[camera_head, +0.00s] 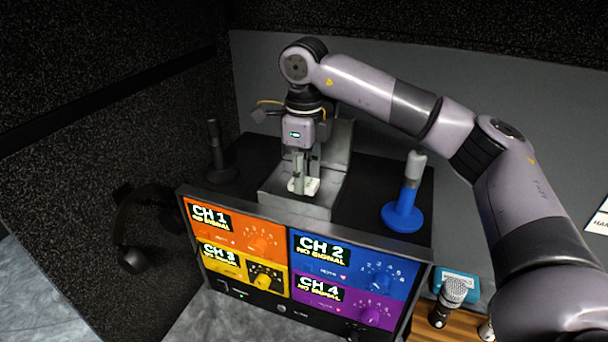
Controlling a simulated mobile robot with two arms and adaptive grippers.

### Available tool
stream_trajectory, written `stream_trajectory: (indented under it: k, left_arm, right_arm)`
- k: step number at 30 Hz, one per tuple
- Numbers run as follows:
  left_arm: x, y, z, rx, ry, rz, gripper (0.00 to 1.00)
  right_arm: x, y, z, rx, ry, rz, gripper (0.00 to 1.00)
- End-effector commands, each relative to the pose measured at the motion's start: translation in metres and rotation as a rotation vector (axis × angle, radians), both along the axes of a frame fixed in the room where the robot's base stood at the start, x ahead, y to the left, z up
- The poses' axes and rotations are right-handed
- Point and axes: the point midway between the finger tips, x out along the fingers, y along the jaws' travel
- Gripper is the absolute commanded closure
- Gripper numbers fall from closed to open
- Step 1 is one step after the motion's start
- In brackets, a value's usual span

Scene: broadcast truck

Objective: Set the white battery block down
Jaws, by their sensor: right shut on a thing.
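My right gripper (300,176) points straight down over the grey stepped stand on top of the channel console. It is shut on the white battery block (312,187), which shows low between and beside the fingers. The block is at the bare front step of the grey stand (293,206); I cannot tell whether it touches the surface. Part of the block is hidden behind the fingers. My left gripper is not in view.
The console (290,262) has four coloured channel panels. A dark antenna (217,150) stands left of the stand and a blue antenna (405,205) right. Headphones (132,258) hang at left. Microphones (448,300) and a cyan box (458,285) are at lower right.

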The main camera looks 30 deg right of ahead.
Motion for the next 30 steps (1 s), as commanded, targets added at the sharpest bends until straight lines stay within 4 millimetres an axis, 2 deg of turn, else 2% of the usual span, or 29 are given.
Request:
stream_trajectory:
  k: [1, 5, 15, 16, 24, 30]
  left_arm:
    - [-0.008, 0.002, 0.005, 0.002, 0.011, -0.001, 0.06]
    - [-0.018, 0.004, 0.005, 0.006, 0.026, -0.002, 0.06]
    - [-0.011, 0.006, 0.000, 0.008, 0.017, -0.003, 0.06]
    - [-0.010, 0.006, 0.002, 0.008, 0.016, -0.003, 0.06]
    - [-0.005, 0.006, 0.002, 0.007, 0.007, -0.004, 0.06]
    - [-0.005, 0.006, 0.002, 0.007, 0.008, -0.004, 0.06]
  right_arm:
    - [-0.001, -0.001, -0.004, -0.001, 0.003, -0.001, 0.95]
    - [0.000, 0.000, -0.013, -0.001, -0.001, 0.000, 0.95]
    - [0.000, 0.000, -0.018, -0.001, -0.001, 0.001, 0.95]
    - [0.000, 0.000, -0.016, -0.001, -0.001, 0.001, 0.65]
    - [0.000, 0.000, -0.016, -0.001, -0.001, 0.001, 0.47]
    - [0.000, 0.000, -0.016, -0.001, -0.001, 0.001, 0.47]
